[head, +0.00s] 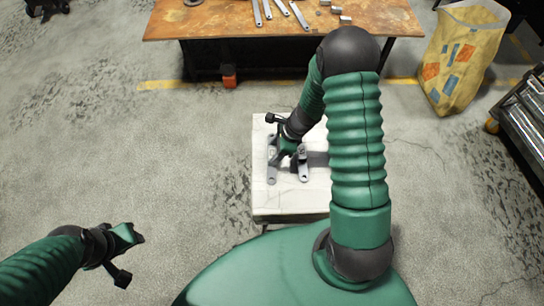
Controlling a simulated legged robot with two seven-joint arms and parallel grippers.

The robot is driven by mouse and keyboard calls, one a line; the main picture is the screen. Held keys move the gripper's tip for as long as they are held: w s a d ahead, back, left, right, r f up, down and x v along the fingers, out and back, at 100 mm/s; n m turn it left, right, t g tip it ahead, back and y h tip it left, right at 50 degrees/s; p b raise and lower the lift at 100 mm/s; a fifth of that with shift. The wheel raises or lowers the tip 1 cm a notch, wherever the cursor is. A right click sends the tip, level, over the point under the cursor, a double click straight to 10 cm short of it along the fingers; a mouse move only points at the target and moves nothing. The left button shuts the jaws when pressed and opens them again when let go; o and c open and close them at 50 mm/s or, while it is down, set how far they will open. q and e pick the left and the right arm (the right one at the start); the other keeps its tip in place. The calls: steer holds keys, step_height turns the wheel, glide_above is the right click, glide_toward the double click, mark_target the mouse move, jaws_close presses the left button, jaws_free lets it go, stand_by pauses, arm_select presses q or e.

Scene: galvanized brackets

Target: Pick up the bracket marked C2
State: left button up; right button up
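Two grey galvanized brackets lie on a white block with a pale top (262,205). The left bracket (271,172) and the right bracket (303,172) are roughly parallel. No C2 mark is legible on either. My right gripper (284,154) reaches down over the block, between the upper parts of the brackets, and hides some of them. Whether it touches or grips a bracket cannot be made out. My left gripper (138,238) is at the lower left above the floor, far from the brackets. Its finger opening is too small to tell, and no object shows in it.
A rusty-topped table (225,22) with several metal pieces stands at the back. A yellow bag (460,60) with orange and blue patches stands at the back right. A metal rack (526,112) is at the right edge. The floor left of the block is clear.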

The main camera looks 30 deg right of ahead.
jaws_close()
steer(key=shift+r, duration=0.1)
